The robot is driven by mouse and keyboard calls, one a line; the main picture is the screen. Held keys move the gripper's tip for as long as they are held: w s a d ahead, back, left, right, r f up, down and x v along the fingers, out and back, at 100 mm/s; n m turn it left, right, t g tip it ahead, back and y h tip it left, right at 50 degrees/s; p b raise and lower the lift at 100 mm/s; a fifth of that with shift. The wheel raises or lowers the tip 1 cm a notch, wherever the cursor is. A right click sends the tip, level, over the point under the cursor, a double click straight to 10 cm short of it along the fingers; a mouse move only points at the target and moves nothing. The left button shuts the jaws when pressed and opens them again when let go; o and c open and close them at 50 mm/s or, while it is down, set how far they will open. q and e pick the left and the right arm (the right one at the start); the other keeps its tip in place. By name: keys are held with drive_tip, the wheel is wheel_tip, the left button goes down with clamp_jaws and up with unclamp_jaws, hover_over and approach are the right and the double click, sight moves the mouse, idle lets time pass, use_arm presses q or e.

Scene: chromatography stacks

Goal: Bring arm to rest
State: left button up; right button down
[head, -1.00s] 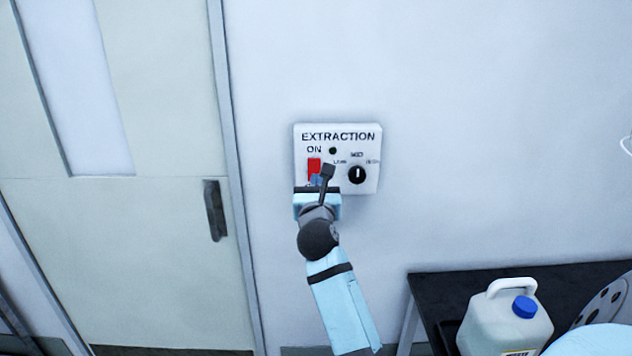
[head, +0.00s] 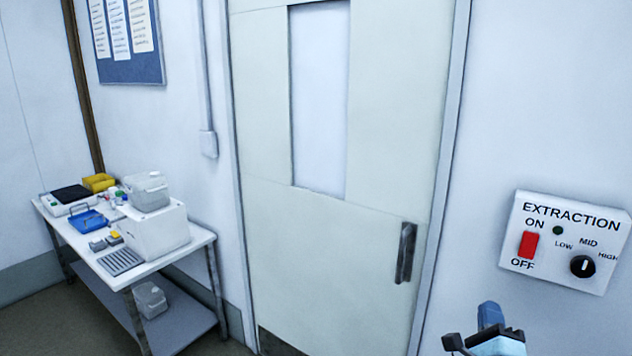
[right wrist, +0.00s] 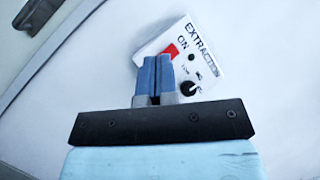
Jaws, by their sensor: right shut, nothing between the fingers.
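The white EXTRACTION panel (head: 550,274) is on the wall at the right of the head view. It has a red ON/OFF switch (head: 528,244), a dark green lamp (head: 557,230) and a black LOW/MID/HIGH dial (head: 582,266). My right gripper (head: 489,312) is below and left of the panel, apart from it in the picture. In the right wrist view its blue fingers (right wrist: 153,74) are shut together with nothing between them, and overlap the view of the panel (right wrist: 160,38). My left gripper is not in view.
A closed pale door (head: 380,235) with a dark handle (head: 405,252) is left of the panel. A white table (head: 205,238) with a white box (head: 155,232), a blue tray (head: 88,221) and other lab items stands at the left. The floor in front of it is partly visible.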

drive_tip(key=s+a+f+n+g+y, duration=0.2)
drive_tip(key=s+a+f+n+y, duration=0.25)
drive_tip(key=f+n, duration=0.3)
drive_tip(key=s+a+f+n+g+y, duration=0.1)
drive_tip(key=s+a+f+n+y, duration=0.2)
drive_tip(key=a+f+n+y, duration=0.45)
drive_tip(key=s+a+f+n+g, duration=0.2)
drive_tip(key=s+f+n+g, duration=0.1)
drive_tip(key=s+f+n, duration=0.4)
drive_tip(key=s+a+f+n+g+h+p, duration=0.1)
drive_tip(key=s+a+f+n+g, duration=0.1)
drive_tip(key=s+f+n+g, duration=0.2)
drive_tip(key=s+f+n, duration=0.3)
drive_tip(key=s, duration=0.1)
drive_tip(key=shift+s+a+f, duration=0.2)
drive_tip(key=shift+a+f, duration=0.1)
drive_tip(key=shift+f, duration=0.05)
